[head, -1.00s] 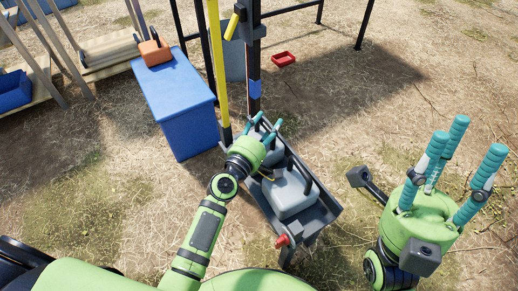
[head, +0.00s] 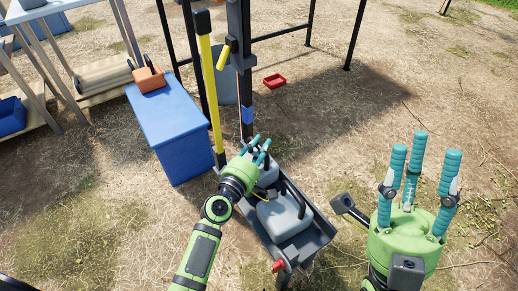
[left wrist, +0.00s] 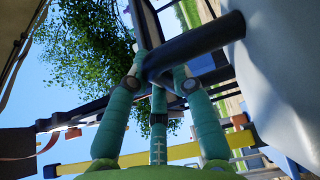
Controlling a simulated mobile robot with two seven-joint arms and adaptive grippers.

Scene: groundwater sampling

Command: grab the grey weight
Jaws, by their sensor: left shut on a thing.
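Two pale grey weights with dark bar handles sit in a dark tray (head: 317,232) in the head view. The far grey weight (head: 265,174) is partly hidden by my left gripper (head: 259,150); the near grey weight (head: 284,216) is in plain sight. My left gripper is at the far weight, its teal fingers shut around the dark handle (left wrist: 200,48). In the left wrist view the grey body (left wrist: 285,80) fills the right side. My right gripper (head: 424,153) is empty, fingers apart and pointing up, to the right of the tray.
A blue cabinet (head: 182,150) with an orange item (head: 148,79) on top stands left of the tray. A yellow pole (head: 209,95) and a dark post (head: 240,85) rise behind it. A red tray (head: 274,80) lies on the ground. Dry grass at right is open.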

